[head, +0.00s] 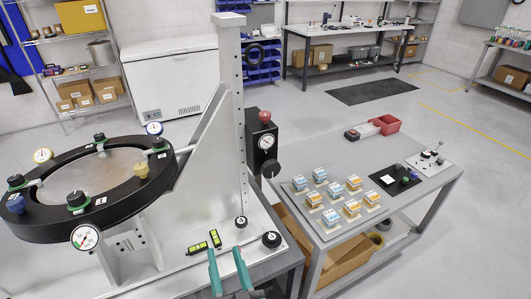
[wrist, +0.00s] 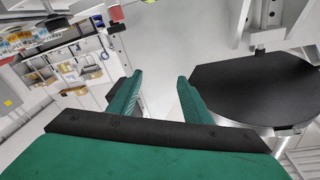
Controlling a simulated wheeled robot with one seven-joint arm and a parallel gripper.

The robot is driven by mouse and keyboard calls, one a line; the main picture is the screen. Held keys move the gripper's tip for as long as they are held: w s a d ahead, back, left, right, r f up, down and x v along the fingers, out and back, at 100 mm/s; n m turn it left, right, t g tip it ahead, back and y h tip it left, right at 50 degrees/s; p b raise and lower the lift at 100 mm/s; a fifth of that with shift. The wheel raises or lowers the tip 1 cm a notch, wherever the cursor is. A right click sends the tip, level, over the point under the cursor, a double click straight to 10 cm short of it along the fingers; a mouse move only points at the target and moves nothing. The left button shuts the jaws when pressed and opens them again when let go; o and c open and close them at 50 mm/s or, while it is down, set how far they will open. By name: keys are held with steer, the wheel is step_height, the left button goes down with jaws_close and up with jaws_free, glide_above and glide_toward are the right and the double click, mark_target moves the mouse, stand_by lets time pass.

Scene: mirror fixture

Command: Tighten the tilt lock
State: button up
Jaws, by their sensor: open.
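The mirror fixture has a thick black ring (head: 133,214) around a pale mirror (head: 92,172), with several knobs and dial gauges on it. Two black knobs with white marks stand on the fixture's base, one near the upright (head: 241,222) and one at the right corner (head: 271,239). A black housing (head: 262,150) behind the upright carries a red knob, a gauge and a black side knob (head: 271,168). I cannot tell which knob is the tilt lock. My gripper (head: 226,262) is open and empty at the base's front; its green fingers show in the wrist view (wrist: 160,77).
Two yellow-green levels (head: 204,243) lie on the base near my gripper. A large dark shape (wrist: 255,90) fills the wrist view's right side.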

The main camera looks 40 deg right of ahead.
steer(key=w+d+r+m+h, duration=0.1)
steer(key=w+d+r, duration=0.2)
steer(key=d+r, duration=0.5)
steer(key=n+y, duration=0.2)
steer(key=n, duration=0.4)
glide_toward(267, 116)
steer(key=shift+g, duration=0.3)
steer(key=x, duration=1.1)
steer(key=shift+w+d+r, duration=0.1)
steer(key=shift+w+r, duration=0.15)
steer(key=shift+w, duration=0.1)
steer(key=c, duration=1.1)
